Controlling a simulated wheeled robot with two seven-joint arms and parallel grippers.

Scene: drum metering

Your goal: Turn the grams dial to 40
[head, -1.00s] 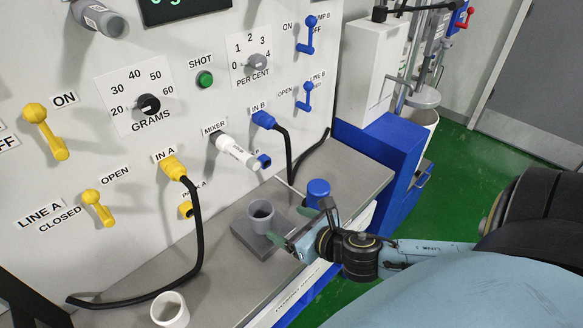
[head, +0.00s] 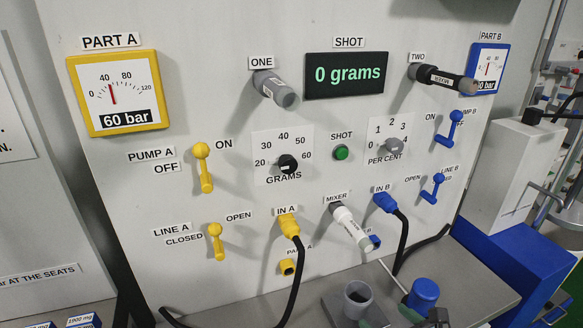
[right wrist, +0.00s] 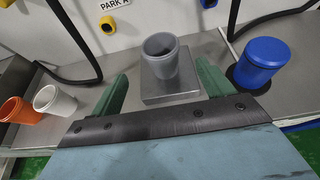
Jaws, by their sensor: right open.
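The grams dial is a black knob (head: 288,164) on a white scale plate (head: 270,144) marked 20 to 60, in the head view. Its pointer is too small to read surely; it seems turned to the left, toward 20. The green display (head: 346,75) reads 0 grams. My right gripper (right wrist: 162,72) is open, its green fingers on either side of a grey cup (right wrist: 160,57) in the right wrist view, apart from the dial. In the head view only a bit of the right arm shows at the bottom edge. My left gripper is not in view.
The green SHOT button (head: 341,152) and per cent knob (head: 394,145) are right of the dial. Yellow levers (head: 203,168) stand left. Below are the IN A plug (head: 287,226) with its black hose and the white mixer tube (head: 350,228).

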